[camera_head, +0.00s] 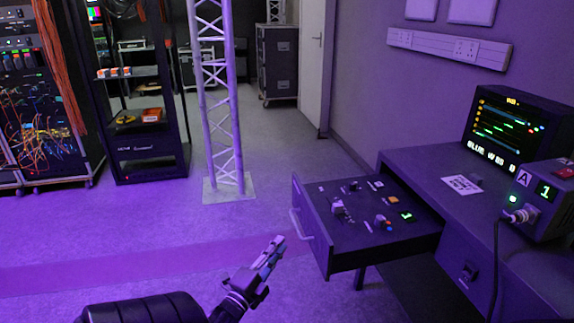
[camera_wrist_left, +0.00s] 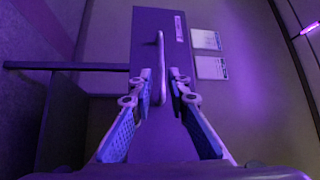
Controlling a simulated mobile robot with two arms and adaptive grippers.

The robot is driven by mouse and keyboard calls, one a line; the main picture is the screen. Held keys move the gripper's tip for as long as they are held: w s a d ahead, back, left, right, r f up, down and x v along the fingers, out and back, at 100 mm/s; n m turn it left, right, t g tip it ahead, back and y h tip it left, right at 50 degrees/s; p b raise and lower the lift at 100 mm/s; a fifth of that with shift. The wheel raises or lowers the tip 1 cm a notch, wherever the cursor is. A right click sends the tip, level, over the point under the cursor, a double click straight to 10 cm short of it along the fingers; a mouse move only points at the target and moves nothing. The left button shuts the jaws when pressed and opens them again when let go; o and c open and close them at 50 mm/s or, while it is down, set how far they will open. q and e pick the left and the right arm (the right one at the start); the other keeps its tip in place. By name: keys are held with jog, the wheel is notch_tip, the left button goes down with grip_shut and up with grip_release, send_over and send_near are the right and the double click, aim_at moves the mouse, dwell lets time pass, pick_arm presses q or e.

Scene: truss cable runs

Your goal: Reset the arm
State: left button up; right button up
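My left gripper (camera_head: 275,250) comes in from the bottom of the head view, just left of an open desk drawer (camera_head: 345,262). In the left wrist view the two fingers of the gripper (camera_wrist_left: 161,75) stand apart with nothing held. The drawer front (camera_wrist_left: 145,25) with its pale bar handle (camera_wrist_left: 161,55) lies ahead, and the handle lines up with the gap between the fingers. In the head view the handle (camera_head: 302,231) looks a little apart from the fingertips. My right gripper is in neither view.
The drawer holds several small parts. The desk (camera_head: 440,165) bears a monitor (camera_head: 515,130) and a box with a plugged cable (camera_head: 545,205). A truss tower (camera_head: 218,100) and equipment racks (camera_head: 145,110) stand further back. The floor left of the drawer is clear.

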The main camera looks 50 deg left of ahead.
pick_arm(q)
jog(key=shift+v, duration=0.95)
